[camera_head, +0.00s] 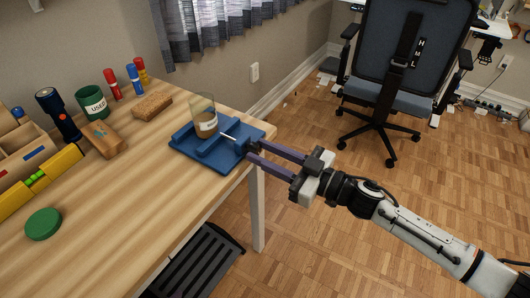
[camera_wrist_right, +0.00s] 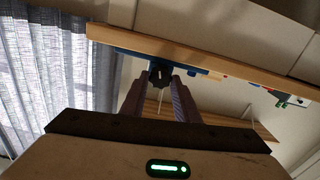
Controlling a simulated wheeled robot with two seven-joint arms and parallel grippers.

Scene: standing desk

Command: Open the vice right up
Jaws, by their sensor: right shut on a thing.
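The blue vice (camera_head: 210,158) sits at the desk's right edge in the head view. A clear jar (camera_head: 204,115) with a pale label stands upright at its jaws; whether they touch it I cannot tell. A thin light bar (camera_head: 229,137) shows near the vice's right end. My right gripper (camera_head: 250,150) reaches in from the right, its two long purple fingers shut on the vice's dark handle. In the right wrist view the dark handle (camera_wrist_right: 160,72) shows between the fingertips (camera_wrist_right: 160,84), with the blue vice behind it. My left gripper is out of view.
An office chair (camera_head: 400,60) stands beyond.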

